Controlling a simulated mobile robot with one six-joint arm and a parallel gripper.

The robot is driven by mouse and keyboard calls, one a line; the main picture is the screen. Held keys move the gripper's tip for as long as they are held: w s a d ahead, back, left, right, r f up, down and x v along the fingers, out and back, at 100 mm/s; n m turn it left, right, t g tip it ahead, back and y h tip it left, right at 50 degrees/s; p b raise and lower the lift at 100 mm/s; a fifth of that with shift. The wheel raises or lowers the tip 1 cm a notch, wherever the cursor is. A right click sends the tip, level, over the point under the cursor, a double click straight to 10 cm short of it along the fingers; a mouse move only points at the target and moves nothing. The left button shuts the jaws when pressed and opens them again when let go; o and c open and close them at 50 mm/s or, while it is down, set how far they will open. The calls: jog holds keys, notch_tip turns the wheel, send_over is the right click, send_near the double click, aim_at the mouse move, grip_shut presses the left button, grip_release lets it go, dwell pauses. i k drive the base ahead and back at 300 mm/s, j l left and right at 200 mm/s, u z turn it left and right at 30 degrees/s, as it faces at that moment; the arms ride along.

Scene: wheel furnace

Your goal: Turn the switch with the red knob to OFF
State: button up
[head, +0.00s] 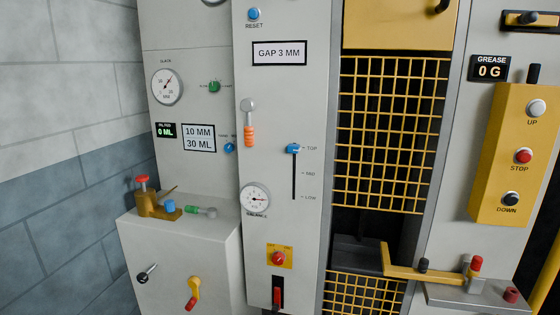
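A red round knob (279,258) sits on a yellow square plate (270,250) low on the middle grey panel. Just below it, a black slot holds a lever with a red handle (277,296), near the bottom edge. No ON or OFF label is readable in the head view, so I cannot tell which of these is the named switch or how it is set. A yellow lever with a red tip (191,303) is on the lower left cabinet. My gripper is not in view.
A yellow box with UP, STOP and DOWN buttons (515,155) hangs at the right. A yellow bracket (425,275) and grey shelf (450,292) stick out below it. A brass valve (150,205) with a red top stands on the left cabinet. A yellow grille (385,130) fills the middle right.

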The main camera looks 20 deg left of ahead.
aim_at(278, 258)
jog(key=j+u, duration=0.1)
jog(key=j, duration=0.4)
jog(key=i+j+u, duration=0.1)
jog(key=j, duration=0.45)
jog(key=i+j+u, duration=0.1)
jog(key=j, duration=0.4)
jog(key=i+j+u, duration=0.1)
jog(key=j, duration=0.4)
jog(key=i+l+u, duration=0.15)
jog(key=i+l, duration=0.3)
jog(key=i, duration=0.1)
